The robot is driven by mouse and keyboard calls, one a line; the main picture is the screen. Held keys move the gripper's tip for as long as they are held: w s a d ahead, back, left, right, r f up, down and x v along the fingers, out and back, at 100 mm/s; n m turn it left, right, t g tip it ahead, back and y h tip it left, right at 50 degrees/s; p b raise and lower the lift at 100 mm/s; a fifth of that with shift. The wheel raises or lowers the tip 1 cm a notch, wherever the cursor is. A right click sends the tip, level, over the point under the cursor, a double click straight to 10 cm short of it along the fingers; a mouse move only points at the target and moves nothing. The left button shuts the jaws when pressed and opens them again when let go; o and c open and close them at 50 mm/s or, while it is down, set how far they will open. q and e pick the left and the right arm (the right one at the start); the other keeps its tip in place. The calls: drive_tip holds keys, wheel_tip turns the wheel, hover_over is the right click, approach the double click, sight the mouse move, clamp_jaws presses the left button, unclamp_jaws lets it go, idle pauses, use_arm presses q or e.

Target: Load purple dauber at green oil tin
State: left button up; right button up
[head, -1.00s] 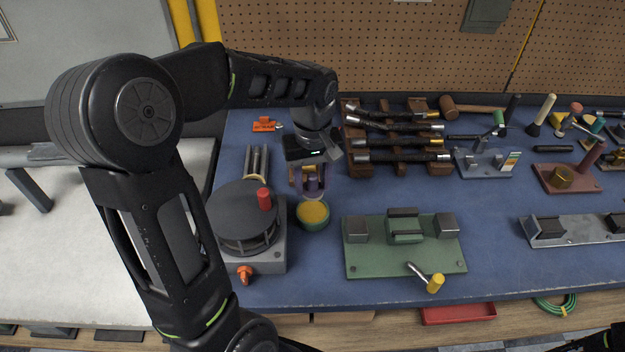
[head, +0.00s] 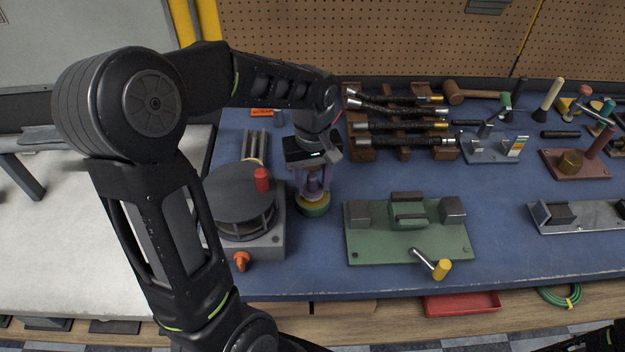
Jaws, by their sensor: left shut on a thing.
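The green oil tin (head: 313,209) stands on the blue bench, right of a round grey machine. Its yellow top is now partly covered. My left gripper (head: 312,186) is directly above the tin, pointing down, shut on the purple dauber (head: 314,180). The dauber is upright between the fingers, its lower end at the tin's mouth. Whether it touches or dips into the yellow content is hidden.
The grey machine (head: 239,205) with a red knob stands close left of the tin. A green fixture (head: 375,248) with a yellow-handled crank is to the right. A wooden rack (head: 361,142) of black rods is behind. Bare blue bench lies between tin and fixture.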

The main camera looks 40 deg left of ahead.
sight(312, 175)
use_arm(q)
drive_tip(key=shift+f+b, duration=0.5)
drive_tip(key=shift+f, duration=0.1)
idle(2.1)
drive_tip(key=shift+r, duration=0.15)
drive_tip(key=shift+r+p, duration=2.65)
drive_tip(key=shift+r, duration=0.8)
